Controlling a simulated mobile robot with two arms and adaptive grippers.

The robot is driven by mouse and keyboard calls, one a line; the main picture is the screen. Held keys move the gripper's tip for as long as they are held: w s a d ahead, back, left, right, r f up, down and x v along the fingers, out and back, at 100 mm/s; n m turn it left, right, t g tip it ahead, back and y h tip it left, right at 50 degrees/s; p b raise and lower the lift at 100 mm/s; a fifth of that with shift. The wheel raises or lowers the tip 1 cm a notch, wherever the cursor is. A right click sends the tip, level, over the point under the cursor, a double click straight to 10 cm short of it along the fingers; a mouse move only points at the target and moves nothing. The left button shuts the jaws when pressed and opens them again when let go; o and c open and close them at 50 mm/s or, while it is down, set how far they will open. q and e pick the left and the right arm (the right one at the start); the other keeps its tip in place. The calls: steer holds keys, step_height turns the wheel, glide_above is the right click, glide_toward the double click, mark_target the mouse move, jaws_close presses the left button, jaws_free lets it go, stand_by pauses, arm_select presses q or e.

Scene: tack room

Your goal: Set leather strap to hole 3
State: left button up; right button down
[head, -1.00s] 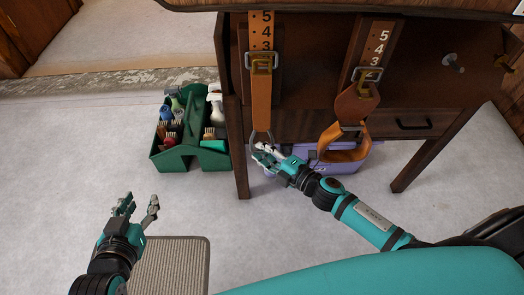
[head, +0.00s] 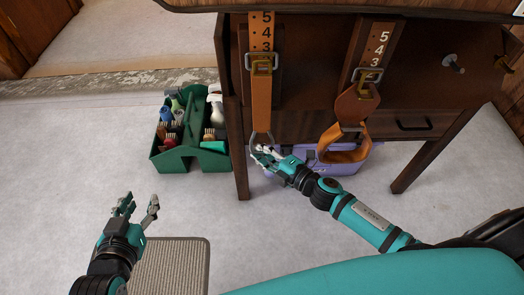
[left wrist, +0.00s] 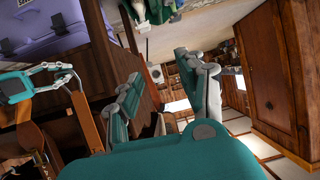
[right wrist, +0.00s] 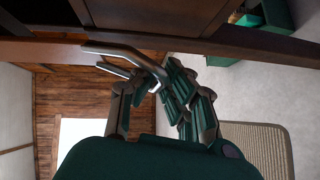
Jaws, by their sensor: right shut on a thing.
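My left gripper (head: 137,204) is open and empty, low on the left, apart from both straps.
A green caddy (head: 190,160) with brushes and bottles stands on the floor left of the rack leg (head: 238,160). A purple box (head: 340,166) sits under the rack. A peg (head: 453,62) sticks out at right. Floor around my left gripper is clear beside a mat (head: 175,265).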

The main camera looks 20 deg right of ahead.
arm_select(q)
step_height(320, 180, up, 8)
steer(key=w+d+t+h+b, duration=0.1)
steer(key=w+d+t+b, duration=0.1)
steer(key=t, duration=0.3)
steer(key=shift+w+r+h, duration=0.15)
steer(key=shift+w+h, duration=0.15)
steer(key=shift+w, duration=0.1)
arm_select(e)
step_height(320, 180, down, 3)
steer(key=c, duration=1.7)
jaws_free()
steer(key=shift+s, duration=0.1)
steer(key=v, duration=1.2)
